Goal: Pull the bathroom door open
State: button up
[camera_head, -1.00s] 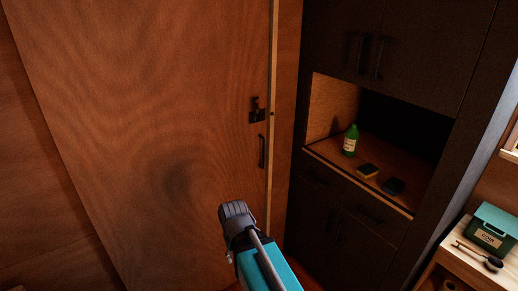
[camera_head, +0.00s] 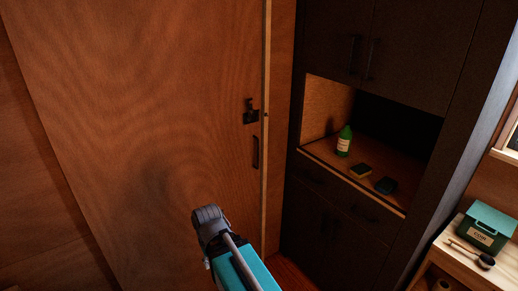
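The wooden bathroom door (camera_head: 150,110) fills the left half of the head view. A dark latch (camera_head: 250,112) and, below it, a dark vertical pull handle (camera_head: 256,152) sit near its right edge. A pale vertical strip runs along that edge; I cannot tell whether the door is fully closed. My arm, teal with a grey rounded joint, reaches up from the bottom centre, in front of the lower door and to the left of and below the handle in the picture. My gripper's fingers do not show. I see no contact with the handle.
A dark cabinet (camera_head: 400,50) stands right of the door. A wooden shelf at lower right carries a green box (camera_head: 487,230) and a spoon-like utensil (camera_head: 486,262).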

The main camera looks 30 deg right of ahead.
aim_at(141, 108)
jog(key=u, duration=0.05)
jog(key=i, duration=1)
